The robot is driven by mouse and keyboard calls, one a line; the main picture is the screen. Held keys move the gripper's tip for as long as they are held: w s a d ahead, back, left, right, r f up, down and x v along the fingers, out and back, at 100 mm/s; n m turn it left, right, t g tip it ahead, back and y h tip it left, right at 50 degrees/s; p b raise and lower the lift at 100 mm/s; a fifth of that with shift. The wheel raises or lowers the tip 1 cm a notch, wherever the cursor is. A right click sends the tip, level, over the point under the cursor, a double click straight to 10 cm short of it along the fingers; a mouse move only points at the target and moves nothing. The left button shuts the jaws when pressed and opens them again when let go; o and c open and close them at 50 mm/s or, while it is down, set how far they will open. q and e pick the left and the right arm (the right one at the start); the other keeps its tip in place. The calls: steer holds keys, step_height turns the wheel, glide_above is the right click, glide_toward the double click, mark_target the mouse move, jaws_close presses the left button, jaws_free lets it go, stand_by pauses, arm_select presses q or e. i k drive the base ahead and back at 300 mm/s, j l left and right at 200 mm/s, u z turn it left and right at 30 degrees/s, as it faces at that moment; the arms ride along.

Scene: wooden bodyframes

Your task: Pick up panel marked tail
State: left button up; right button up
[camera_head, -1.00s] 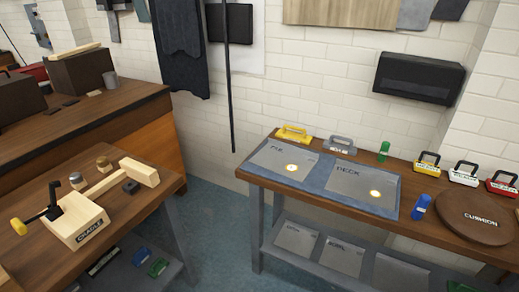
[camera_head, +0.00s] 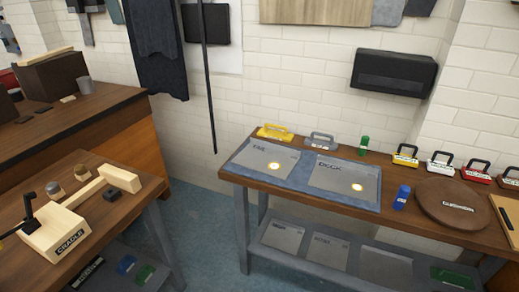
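No panel clearly marked tail can be read from here. Two flat grey panels lie on a blue-grey mat (camera_head: 300,184) on the right workbench: a left panel (camera_head: 262,155) with a short, blurred label, and a right panel (camera_head: 340,176) whose label looks like DECK. Each bears a glowing yellow-white disc. On the shelf below lie more grey panels: a left one (camera_head: 281,239), a middle one (camera_head: 326,253) and a right one (camera_head: 385,270). Their labels are too small to read.
The right bench also holds a yellow-handled tool (camera_head: 275,133), a blue bottle (camera_head: 401,198), a round brown cushion (camera_head: 452,207) and several handled blocks. A left bench carries a wooden cradle (camera_head: 62,235). Blue floor (camera_head: 200,225) lies open between the benches.

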mark_target(275, 161)
steer(key=i+l, duration=0.2)
steer(key=l, duration=0.15)
steer(key=i+l, duration=0.15)
steer(key=l, duration=0.2)
steer(key=i+l, duration=0.2)
steer(key=l, duration=0.15)
